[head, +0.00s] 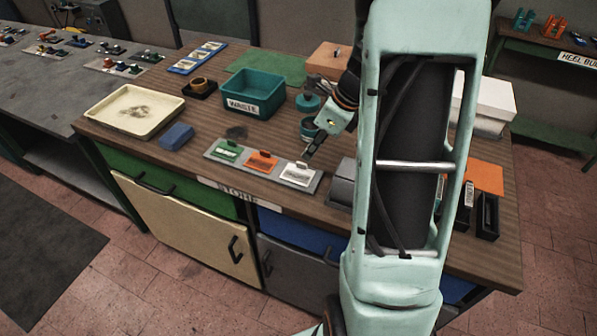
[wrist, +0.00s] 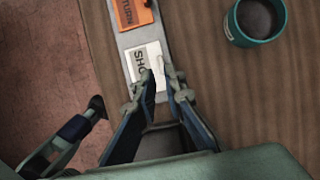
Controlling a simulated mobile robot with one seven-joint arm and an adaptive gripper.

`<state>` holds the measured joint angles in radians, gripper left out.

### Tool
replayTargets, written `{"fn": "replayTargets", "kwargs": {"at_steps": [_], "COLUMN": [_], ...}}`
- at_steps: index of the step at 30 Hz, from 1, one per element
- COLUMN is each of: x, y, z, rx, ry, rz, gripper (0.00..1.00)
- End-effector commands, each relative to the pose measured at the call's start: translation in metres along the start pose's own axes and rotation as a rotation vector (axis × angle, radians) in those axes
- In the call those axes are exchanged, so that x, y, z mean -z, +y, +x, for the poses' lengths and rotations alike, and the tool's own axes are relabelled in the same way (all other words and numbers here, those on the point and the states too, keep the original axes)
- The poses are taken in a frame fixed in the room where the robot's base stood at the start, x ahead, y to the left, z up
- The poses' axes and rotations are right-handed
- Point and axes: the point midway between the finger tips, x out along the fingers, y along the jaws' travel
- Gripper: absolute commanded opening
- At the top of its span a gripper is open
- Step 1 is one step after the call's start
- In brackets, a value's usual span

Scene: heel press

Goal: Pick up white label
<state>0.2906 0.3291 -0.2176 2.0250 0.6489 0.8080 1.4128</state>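The white label (head: 298,174) lies at the right end of a grey strip holder (head: 238,168) on the wooden bench. In the wrist view the white label (wrist: 143,58) shows dark letters, partly hidden by a finger. My gripper (head: 309,153) is just above and behind the label in the head view. In the wrist view my gripper (wrist: 160,76) has its two fingertips apart, with a narrow gap between them, by the label's near edge. I see nothing held; whether a finger touches the label I cannot tell.
Orange (head: 262,160) and green (head: 226,150) labels share the holder. A teal cup (wrist: 256,18) stands right of it in the wrist view.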

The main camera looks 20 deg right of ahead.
Motion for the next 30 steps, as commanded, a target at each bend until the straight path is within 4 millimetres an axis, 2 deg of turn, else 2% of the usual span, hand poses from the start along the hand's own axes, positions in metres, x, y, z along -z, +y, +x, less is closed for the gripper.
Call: {"fn": "replayTargets", "kwargs": {"at_steps": [9, 12, 20, 23, 30], "x": [0.0, 0.0, 0.0, 0.0, 0.0], "y": [-0.001, -0.001, -0.002, -0.002, -0.002], "z": [0.043, 0.05, 0.052, 0.052, 0.052], "rx": [-0.003, -0.002, 0.0, 0.0, 0.0], "ry": [0.002, 0.001, 0.001, 0.001, 0.001], "rz": [0.0, -0.001, -0.002, -0.002, -0.002], "gripper": [0.1, 0.1, 0.1, 0.0, 0.0]}}
